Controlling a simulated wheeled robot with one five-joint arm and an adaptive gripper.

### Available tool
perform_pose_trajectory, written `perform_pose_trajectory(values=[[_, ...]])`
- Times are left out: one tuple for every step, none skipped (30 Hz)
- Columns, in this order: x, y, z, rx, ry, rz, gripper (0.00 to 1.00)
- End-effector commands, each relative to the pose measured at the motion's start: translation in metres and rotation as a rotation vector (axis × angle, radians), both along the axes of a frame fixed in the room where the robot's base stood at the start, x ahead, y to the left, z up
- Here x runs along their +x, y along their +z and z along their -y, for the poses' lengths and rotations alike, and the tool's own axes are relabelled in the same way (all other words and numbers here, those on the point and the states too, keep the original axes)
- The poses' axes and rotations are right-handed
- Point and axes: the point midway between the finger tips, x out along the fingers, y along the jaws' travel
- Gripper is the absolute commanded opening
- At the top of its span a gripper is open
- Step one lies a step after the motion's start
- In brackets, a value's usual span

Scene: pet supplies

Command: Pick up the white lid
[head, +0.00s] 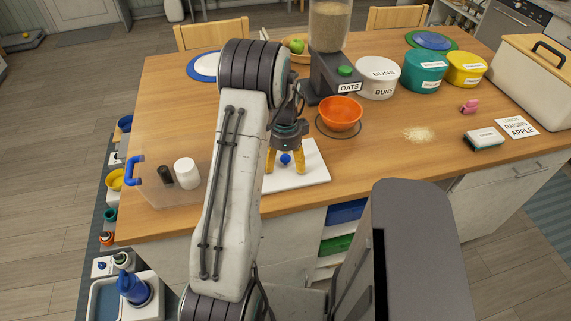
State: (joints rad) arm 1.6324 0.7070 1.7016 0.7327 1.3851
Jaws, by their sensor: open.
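The white lid (314,168) is a flat white slab with a round blue knob (285,160) on top. It lies on the wooden table near its front edge, and my arm hides its left part. My gripper (285,168) points down over the lid with its yellow fingers open. The blue knob shows between the two fingers, with a gap on each side. I cannot tell from this view how far the fingertips are above the lid, and nothing is held.
A clear bin (150,190) with a blue handle stands left, holding a white cylinder (187,173) and a dark one. An orange bowl (341,112) sits just behind and right of the lid. The oats dispenser (330,75) stands farther back. Crumbs (418,134) lie at right.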

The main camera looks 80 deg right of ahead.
Motion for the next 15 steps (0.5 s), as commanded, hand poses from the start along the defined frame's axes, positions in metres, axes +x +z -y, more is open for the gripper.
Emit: perform_pose_trajectory(values=[[0.0,0.0,-0.0001,0.0,0.0,0.0,0.76],[0.0,0.0001,0.0,0.0,0.0,0.0,0.73],[0.0,0.0001,-0.0001,0.0,0.0,0.0,0.69],[0.0,0.0001,0.0,0.0,0.0,0.0,0.67],[0.0,0.0001,0.0,0.0,0.0,0.0,0.64],[0.0,0.0001,-0.0001,0.0,0.0,0.0,0.61],[0.0,0.0002,0.0,0.0,0.0,0.0,0.58],[0.0,0.0002,0.0,0.0,0.0,0.0,0.55],[0.0,0.0002,0.0,0.0,0.0,0.0,0.52],[0.0,0.0002,0.0,0.0,0.0,0.0,0.49],[0.0,0.0002,0.0,0.0,0.0,0.0,0.46],[0.0,0.0001,-0.0001,0.0,0.0,0.0,0.43],[0.0,0.0001,-0.0001,0.0,0.0,0.0,0.4],[0.0,0.0001,-0.0001,0.0,0.0,0.0,0.37],[0.0001,0.0001,-0.0001,0.0,0.0,0.0,0.34]])
